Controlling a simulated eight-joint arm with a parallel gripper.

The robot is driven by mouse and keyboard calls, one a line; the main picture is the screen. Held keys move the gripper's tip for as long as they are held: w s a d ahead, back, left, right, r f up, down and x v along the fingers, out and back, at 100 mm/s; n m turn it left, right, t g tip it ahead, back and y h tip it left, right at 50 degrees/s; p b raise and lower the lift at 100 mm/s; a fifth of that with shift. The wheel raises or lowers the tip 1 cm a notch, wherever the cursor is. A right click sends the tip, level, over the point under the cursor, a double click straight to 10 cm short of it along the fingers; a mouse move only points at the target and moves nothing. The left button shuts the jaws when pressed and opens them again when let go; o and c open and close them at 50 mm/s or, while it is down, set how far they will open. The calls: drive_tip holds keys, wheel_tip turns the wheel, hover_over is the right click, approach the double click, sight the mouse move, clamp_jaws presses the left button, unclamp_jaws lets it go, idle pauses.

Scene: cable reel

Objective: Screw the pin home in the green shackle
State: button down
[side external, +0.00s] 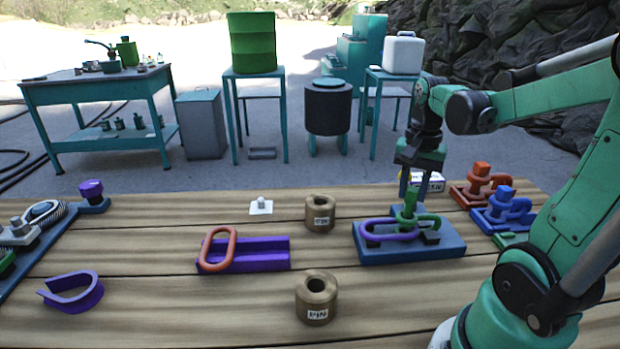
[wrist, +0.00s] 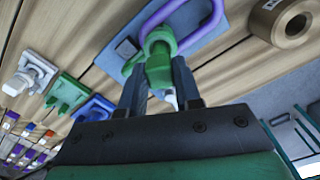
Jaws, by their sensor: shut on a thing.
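The green shackle (side external: 429,222) lies on a blue base block (side external: 410,250) at the right of the table, with a purple link (side external: 390,233) through it on its left. The green pin (side external: 410,200) stands upright in the shackle. My gripper (side external: 412,192) comes down from above and is shut on the pin's head. In the wrist view the two dark fingers close on either side of the green pin (wrist: 159,68), with the purple link (wrist: 200,30) beyond it. How deep the pin sits in the shackle cannot be told.
An orange shackle (side external: 482,180) and a blue shackle (side external: 505,205) on bases stand close to the right. Brown rings (side external: 320,212) (side external: 316,298), a purple tray (side external: 262,254) with an orange link (side external: 218,247), and a purple clip (side external: 72,292) lie left. Bare planks separate them.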

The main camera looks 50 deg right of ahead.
drive_tip(key=shift+f, duration=1)
idle(0.8)
drive_tip(key=c, duration=1.2)
unclamp_jaws()
clamp_jaws()
